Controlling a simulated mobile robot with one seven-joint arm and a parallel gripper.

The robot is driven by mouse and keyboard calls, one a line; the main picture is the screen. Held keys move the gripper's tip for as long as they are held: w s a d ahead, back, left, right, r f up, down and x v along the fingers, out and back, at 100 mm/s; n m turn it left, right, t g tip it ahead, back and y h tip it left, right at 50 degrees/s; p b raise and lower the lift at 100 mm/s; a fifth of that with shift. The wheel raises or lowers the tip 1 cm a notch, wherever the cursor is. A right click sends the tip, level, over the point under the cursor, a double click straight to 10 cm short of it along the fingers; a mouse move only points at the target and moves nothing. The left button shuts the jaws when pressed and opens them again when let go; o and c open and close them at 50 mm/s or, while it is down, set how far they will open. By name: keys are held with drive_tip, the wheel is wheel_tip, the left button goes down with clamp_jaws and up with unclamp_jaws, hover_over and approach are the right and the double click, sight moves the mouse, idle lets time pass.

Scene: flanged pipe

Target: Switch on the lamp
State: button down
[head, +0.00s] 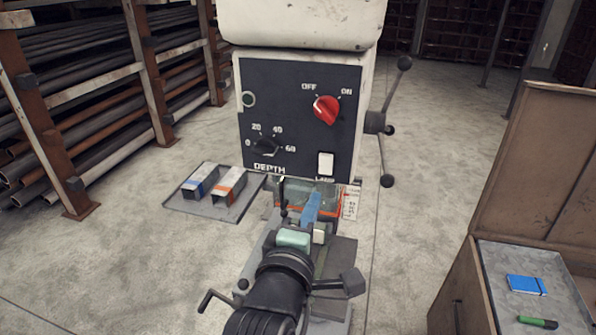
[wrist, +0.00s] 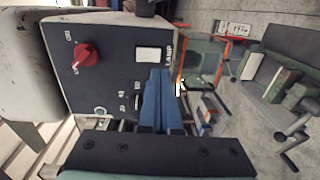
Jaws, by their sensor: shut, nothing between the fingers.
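The lamp switch (head: 325,163) is a white rectangular rocker low on the right of the dark control panel (head: 290,115), above a partly hidden LAMP label. In the wrist view the fingertips (wrist: 160,72) appear close to the switch's edge, overlapping the panel near the label. Whether they touch the panel cannot be told.
A red OFF/ON knob (head: 326,109) and a black depth dial (head: 265,147) share the panel. A three-armed handle (head: 378,124) sticks out at its right. A tray (head: 225,207) with two small boxes is at left; a cabinet (head: 535,130) is at right.

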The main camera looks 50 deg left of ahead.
drive_tip(key=s+d+f+b, duration=0.1)
drive_tip(key=s+d+b, duration=0.1)
drive_tip(key=s, duration=0.3)
drive_tip(key=shift+s+d+f, duration=0.3)
drive_tip(key=shift+d, duration=0.3)
